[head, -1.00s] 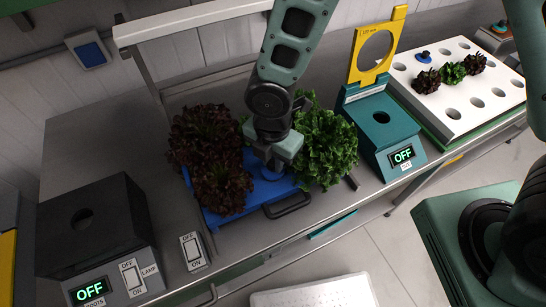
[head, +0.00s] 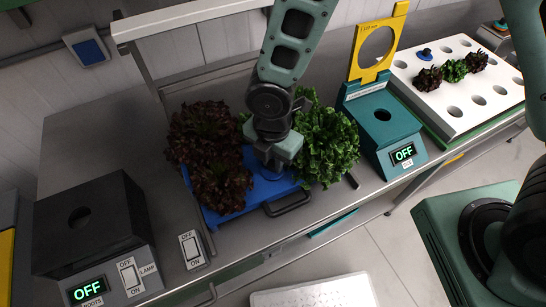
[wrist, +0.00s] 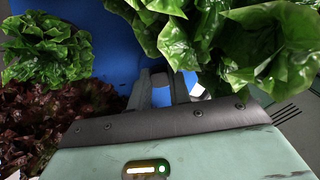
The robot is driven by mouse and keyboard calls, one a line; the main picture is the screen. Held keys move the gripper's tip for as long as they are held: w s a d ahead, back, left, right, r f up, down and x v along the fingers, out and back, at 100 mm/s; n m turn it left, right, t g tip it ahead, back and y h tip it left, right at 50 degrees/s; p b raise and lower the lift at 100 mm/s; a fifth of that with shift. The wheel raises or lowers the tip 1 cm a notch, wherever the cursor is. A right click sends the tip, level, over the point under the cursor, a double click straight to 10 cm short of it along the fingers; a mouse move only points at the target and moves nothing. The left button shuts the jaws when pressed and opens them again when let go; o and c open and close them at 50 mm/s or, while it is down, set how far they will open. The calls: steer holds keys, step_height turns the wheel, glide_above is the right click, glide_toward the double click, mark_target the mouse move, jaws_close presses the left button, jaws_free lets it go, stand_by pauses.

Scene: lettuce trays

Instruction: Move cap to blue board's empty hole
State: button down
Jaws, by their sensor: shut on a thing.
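The blue board (head: 257,194) lies on the metal bench with dark red lettuces (head: 222,188) on its left and green lettuce (head: 325,150) on its right. My gripper (head: 270,168) is low over the board between the lettuces. In the wrist view my gripper (wrist: 161,88) has its two fingers close together, shut on the blue cap (wrist: 162,97). Most of the cap is hidden by the fingers, and its blue matches the board behind. I cannot tell whether the cap touches the board. The board's holes are hidden by my gripper and the leaves.
A teal box (head: 384,122) with a yellow ring plate (head: 375,52) stands to the right. Beyond it is a white board (head: 466,103) with open holes, small lettuces and another blue cap (head: 426,53). A black box (head: 90,225) stands at left. Leaves crowd my gripper on both sides.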

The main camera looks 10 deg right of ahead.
steer(key=shift+f, duration=0.15)
stand_by(0.8)
steer(key=c, duration=0.8)
jaws_free()
steer(key=shift+r+p, duration=3.1)
steer(key=shift+r, duration=0.45)
step_height(320, 180, up, 17)
steer(key=shift+a+r+b, duration=0.1)
steer(key=shift+r+b, duration=0.05)
steer(key=shift+b, duration=0.2)
